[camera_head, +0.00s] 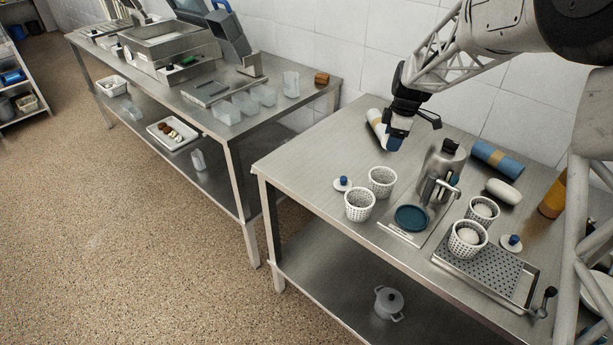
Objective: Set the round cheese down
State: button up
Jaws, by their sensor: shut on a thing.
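My gripper (401,128) hangs above the back left of the near steel table, left of the press. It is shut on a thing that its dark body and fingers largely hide. I cannot make out that thing's shape. White rounded cheeses sit in two perforated baskets on the right, one in the rear basket (484,220) and one in the front basket (468,250). A smooth white oval piece (503,191) lies on the table behind them. Two more perforated baskets, left (359,212) and right (382,189), stand left of the press and look empty.
The press (443,172) with a dark teal disc (411,217) stands mid-table. A perforated drain tray (497,281) lies front right. Blue-knobbed lids (343,184) lie nearby, and a blue roll (496,158) lies behind. The table's left end (300,165) is clear.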

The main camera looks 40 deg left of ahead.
aim_at(306, 176)
jog(key=s+a+f+n, duration=0.1)
jog(key=s, duration=0.4)
jog(key=s+a+f, duration=0.1)
jog(key=s+a, duration=0.1)
jog(key=s, duration=0.3)
jog(key=s+a+f+n, duration=0.1)
jog(key=s+a, duration=0.1)
jog(key=s, duration=0.4)
jog(key=shift+n, duration=0.3)
jog(key=s+f+n, duration=0.1)
jog(key=s+n, duration=0.1)
jog(key=s, duration=0.9)
jog(key=shift+s+d+f, duration=0.3)
jog(key=shift+f, duration=0.05)
jog(key=shift+a, duration=0.1)
jog(key=w+a, duration=0.3)
jog(key=a, duration=0.1)
jog(key=w+a+f, duration=0.1)
jog(key=w+a, duration=0.2)
jog(key=a, duration=0.1)
jog(key=w+a, duration=0.3)
jog(key=a, duration=0.1)
jog(key=shift+w+a+f, duration=0.25)
jog(key=shift+w+a, duration=0.05)
jog(key=shift+a, duration=0.05)
jog(key=shift+f, duration=1.75)
jog(key=shift+f, duration=0.1)
jog(key=o, duration=0.9)
jog(key=shift+o, duration=0.2)
